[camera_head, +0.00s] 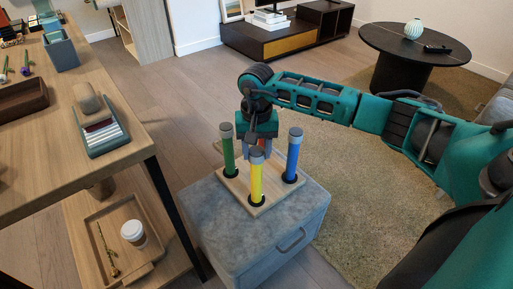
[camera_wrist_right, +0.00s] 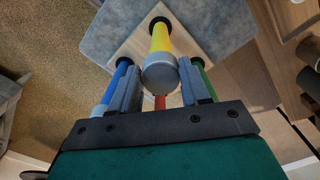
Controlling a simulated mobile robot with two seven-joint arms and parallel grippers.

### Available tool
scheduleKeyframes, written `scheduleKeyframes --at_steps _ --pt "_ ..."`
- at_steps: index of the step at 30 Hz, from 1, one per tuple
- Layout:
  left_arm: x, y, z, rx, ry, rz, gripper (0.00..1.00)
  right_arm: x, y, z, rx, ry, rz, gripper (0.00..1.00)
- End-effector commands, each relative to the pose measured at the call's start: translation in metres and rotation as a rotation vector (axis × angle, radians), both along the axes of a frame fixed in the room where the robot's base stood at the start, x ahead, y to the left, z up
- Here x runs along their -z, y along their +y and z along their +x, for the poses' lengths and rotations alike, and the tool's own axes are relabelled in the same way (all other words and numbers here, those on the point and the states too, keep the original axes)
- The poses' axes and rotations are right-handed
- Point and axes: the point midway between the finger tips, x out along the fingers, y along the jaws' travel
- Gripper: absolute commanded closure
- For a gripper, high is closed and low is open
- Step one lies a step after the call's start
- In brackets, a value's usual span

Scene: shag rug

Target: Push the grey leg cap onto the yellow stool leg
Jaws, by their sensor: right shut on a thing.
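The yellow stool leg (camera_head: 257,182) stands upright in a wooden board (camera_head: 278,196); it also shows in the wrist view (camera_wrist_right: 160,38). The grey leg cap (camera_head: 257,155) is at its top end, in line with it; I cannot tell how far on it sits. In the wrist view the cap (camera_wrist_right: 160,73) lies between the fingers of my right gripper (camera_wrist_right: 160,88), which is shut on it. The green leg (camera_head: 228,155) and blue leg (camera_head: 292,160) stand on either side, each grey-topped. A red leg (camera_wrist_right: 160,102) is mostly hidden. My left gripper is not in view.
The board rests on a grey cabinet (camera_head: 215,225). A wooden table (camera_head: 115,160) with a phone-like tray and boxes stands at left, with a cup (camera_head: 132,232) on its lower shelf. A rug (camera_head: 365,190) and a round dark table (camera_head: 385,42) lie beyond.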

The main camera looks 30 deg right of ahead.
Motion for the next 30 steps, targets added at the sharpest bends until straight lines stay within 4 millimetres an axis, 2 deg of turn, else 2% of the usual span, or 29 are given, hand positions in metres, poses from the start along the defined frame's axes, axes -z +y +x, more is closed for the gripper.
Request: scheduleKeyframes --at_steps 30 --pt "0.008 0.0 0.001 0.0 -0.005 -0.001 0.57 0.013 0.0 0.0 0.001 0.0 0.0 0.82"
